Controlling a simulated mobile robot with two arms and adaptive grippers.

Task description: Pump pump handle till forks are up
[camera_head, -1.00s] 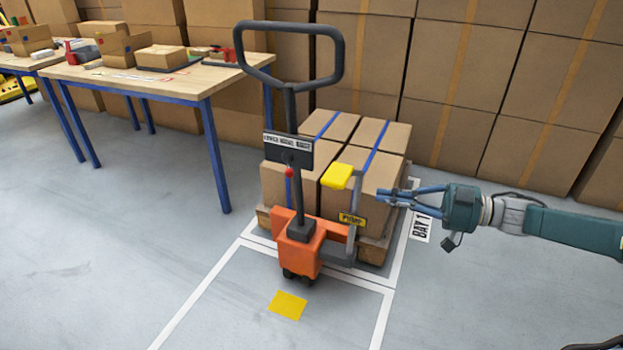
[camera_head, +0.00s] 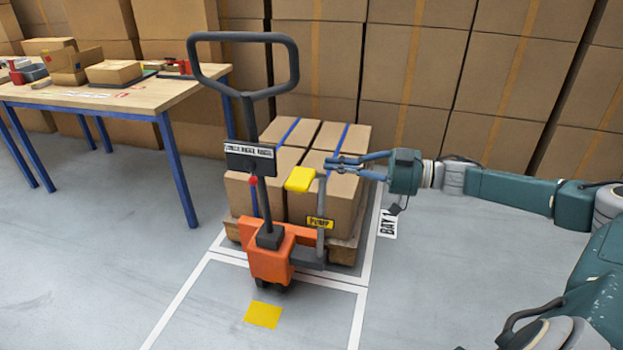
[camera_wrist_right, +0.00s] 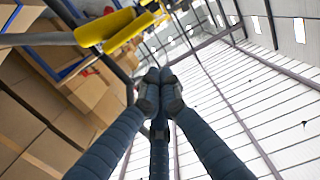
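The orange pallet jack (camera_head: 268,262) stands upright with its tall black loop handle (camera_head: 291,75). The pump handle is a grey lever with a yellow grip (camera_head: 300,179), and a yellow "PUMP" label (camera_head: 320,223) is on it. My right gripper (camera_head: 330,164) is just right of and slightly above the yellow grip, without a visible grasp on it. In the right wrist view its fingertips (camera_wrist_right: 160,84) come together with nothing between them, and the yellow grip (camera_wrist_right: 104,27) is up and left of them. The forks are hidden by the loaded pallet. My left gripper is out of view.
Strapped boxes (camera_head: 330,195) sit on a wooden pallet (camera_head: 346,250) behind the jack. A workbench (camera_head: 140,98) with blue legs stands at left, and stacked cartons (camera_head: 415,60) line the back. A yellow floor mark (camera_head: 263,315) lies in front; floor around is clear.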

